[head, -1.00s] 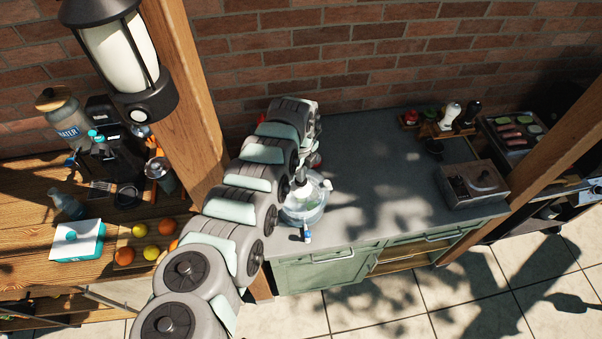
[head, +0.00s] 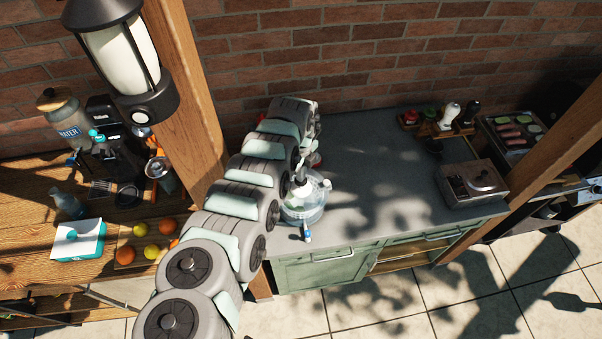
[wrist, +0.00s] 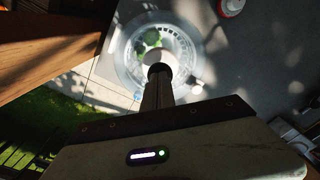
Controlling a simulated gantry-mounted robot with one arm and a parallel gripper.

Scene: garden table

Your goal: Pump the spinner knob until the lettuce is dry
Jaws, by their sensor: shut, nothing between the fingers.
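The clear salad spinner (head: 316,212) stands on the grey counter, with green lettuce visible inside. In the wrist view the round spinner (wrist: 127,52) shows from above, with green lettuce (wrist: 152,38) through its clear lid. My gripper (wrist: 158,74) is shut, with its narrow fingers together over the middle of the lid. A pale round knob (wrist: 160,56) shows just beyond the fingertips. I cannot tell whether they touch it. In the head view my arm hides part of the spinner's left side and top.
A small blue-and-white item (head: 307,235) lies in front of the spinner. A red-and-white round item (wrist: 231,5) is near it in the wrist view. A wooden post (head: 185,90) stands left. A grey box (head: 473,184) sits right; the counter between (head: 385,185) is clear.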

